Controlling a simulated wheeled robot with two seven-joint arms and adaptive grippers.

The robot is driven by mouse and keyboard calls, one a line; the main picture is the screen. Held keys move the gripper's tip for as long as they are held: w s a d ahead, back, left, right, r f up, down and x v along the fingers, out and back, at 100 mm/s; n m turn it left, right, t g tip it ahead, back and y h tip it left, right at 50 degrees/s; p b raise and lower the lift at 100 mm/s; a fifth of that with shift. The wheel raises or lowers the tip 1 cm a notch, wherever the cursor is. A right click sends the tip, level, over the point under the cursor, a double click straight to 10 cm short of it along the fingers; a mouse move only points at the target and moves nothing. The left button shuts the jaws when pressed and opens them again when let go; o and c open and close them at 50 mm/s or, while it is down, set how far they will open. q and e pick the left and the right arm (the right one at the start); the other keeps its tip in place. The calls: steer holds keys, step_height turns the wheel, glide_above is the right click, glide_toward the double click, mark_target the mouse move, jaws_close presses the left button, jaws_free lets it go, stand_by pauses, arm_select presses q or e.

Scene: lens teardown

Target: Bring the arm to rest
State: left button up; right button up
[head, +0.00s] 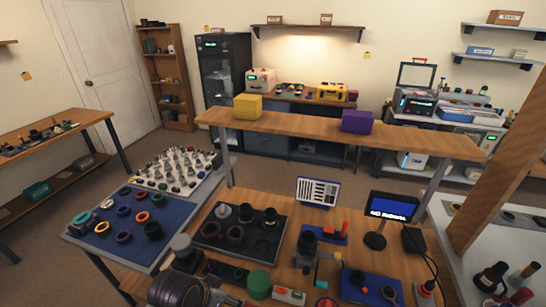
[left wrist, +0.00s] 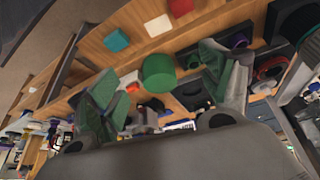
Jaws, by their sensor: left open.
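My left gripper (left wrist: 157,68) shows in the left wrist view with its two green-padded fingers spread wide. Nothing is held between them. A green cylinder (left wrist: 158,73) shows in the gap between the fingers, apparently beyond them; how far I cannot tell. A white block (left wrist: 158,26), a red block (left wrist: 180,6) and a teal block (left wrist: 116,40) lie past it on a wooden surface. In the head view I cannot make out the left gripper clearly, and the right gripper does not show. A green cylinder (head: 259,281) stands near the front of the workbench there.
The workbench holds a dark tray (head: 212,246) with lens parts, a small screen (head: 392,207) and a blue mat (head: 371,288). A blue mat (head: 78,234) with coloured rings lies at left. A raised shelf (head: 300,128) with yellow (head: 247,106) and purple (head: 357,121) boxes spans behind.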

arm_select(q)
steer(key=s+a+f+n+y, duration=0.2)
steer(key=s+a+n, duration=0.25)
steer(key=a, duration=0.45)
step_height(320, 180, down, 34)
steer(key=s+g, duration=0.2)
steer(key=s, duration=0.1)
steer(key=s+a+f, duration=0.2)
steer(key=s+f, duration=0.8)
steer(key=s, duration=0.1)
steer(key=s+a+f+m+g, duration=0.1)
steer(key=s+f, duration=0.9)
steer(key=s, duration=0.1)
steer(key=shift+a+y+b, duration=0.3)
steer(key=shift+a+b, duration=0.1)
steer(key=shift+b, duration=0.05)
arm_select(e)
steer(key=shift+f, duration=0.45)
arm_select(q)
steer(key=shift+s+f, duration=0.1)
steer(key=shift+s, duration=0.05)
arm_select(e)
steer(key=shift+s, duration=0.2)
